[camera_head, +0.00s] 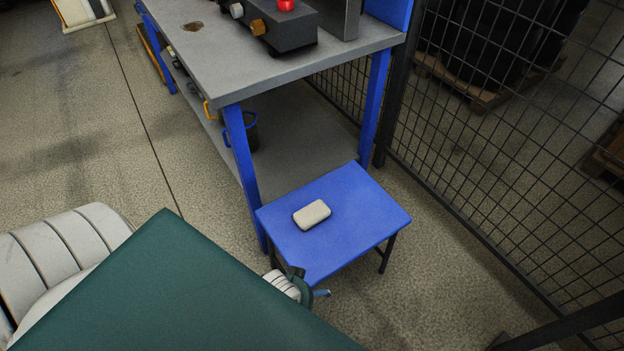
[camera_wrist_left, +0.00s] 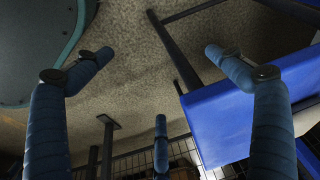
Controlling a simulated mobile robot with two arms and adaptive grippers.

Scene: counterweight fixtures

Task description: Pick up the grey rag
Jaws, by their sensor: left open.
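The grey rag (camera_head: 312,214) is a pale grey, rounded, folded block lying flat on a small blue stool (camera_head: 355,215). My left gripper (camera_wrist_left: 160,56) has blue ribbed fingers spread wide apart with nothing between them. In the head view only a bit of it shows at the stool's near edge, and a large green surface hides the rest. The rag is not visible in the left wrist view, where the blue stool top (camera_wrist_left: 222,118) is at the right, partly behind a finger. My right gripper is not in view.
A grey workbench (camera_head: 225,80) with blue legs stands behind the stool, carrying a dark device with a red button (camera_head: 286,5). A black mesh fence (camera_head: 490,130) runs along the right. The stool top around the rag is clear.

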